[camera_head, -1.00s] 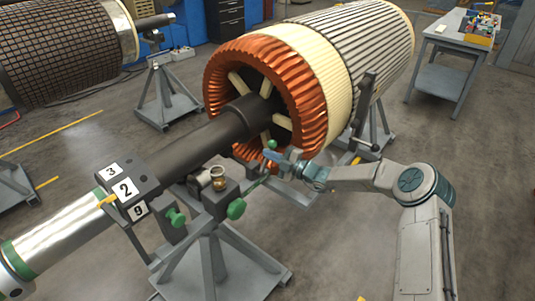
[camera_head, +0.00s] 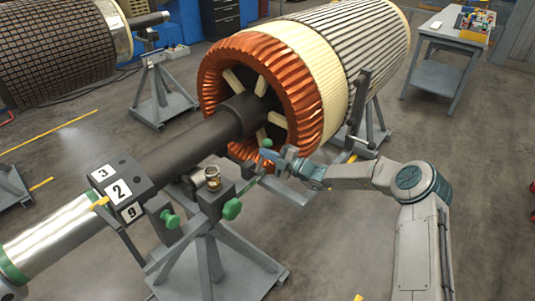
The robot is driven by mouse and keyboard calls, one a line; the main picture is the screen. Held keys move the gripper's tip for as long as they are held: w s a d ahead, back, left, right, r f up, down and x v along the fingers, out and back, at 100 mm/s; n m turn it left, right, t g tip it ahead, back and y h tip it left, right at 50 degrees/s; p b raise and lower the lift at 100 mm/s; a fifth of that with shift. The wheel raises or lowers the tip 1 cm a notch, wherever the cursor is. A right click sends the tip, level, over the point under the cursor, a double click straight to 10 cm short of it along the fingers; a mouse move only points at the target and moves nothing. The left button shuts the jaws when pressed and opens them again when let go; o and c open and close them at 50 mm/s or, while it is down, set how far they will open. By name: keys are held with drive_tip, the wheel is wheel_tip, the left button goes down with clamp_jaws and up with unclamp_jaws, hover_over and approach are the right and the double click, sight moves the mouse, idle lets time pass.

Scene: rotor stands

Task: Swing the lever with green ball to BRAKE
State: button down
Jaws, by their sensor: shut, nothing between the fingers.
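The lever's green ball (camera_head: 267,143) stands just in front of the lower edge of the copper-coloured winding. A thin green-grey rod (camera_head: 250,183) runs below it toward the stand's bearing block (camera_head: 216,199). My gripper (camera_head: 281,158) is at the right of the ball, very close to it; I cannot tell whether they touch. The fingers are small in this view and look closed, with nothing seen between them. No BRAKE marking can be read here.
The rotor (camera_head: 345,50) lies across the stands behind my gripper. Its dark shaft (camera_head: 185,142) runs to the lower left, with number plates (camera_head: 121,190) on a block. A grey stand (camera_head: 209,262) carries the shaft. A side table (camera_head: 443,77) stands at the back right; floor between is clear.

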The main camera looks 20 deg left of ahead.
drive_tip(key=s+d+r, duration=0.1)
drive_tip(key=s+d, duration=0.4)
drive_tip(key=d, duration=0.3)
drive_tip(key=shift+r+b, duration=0.25)
drive_tip(key=shift+b, duration=0.2)
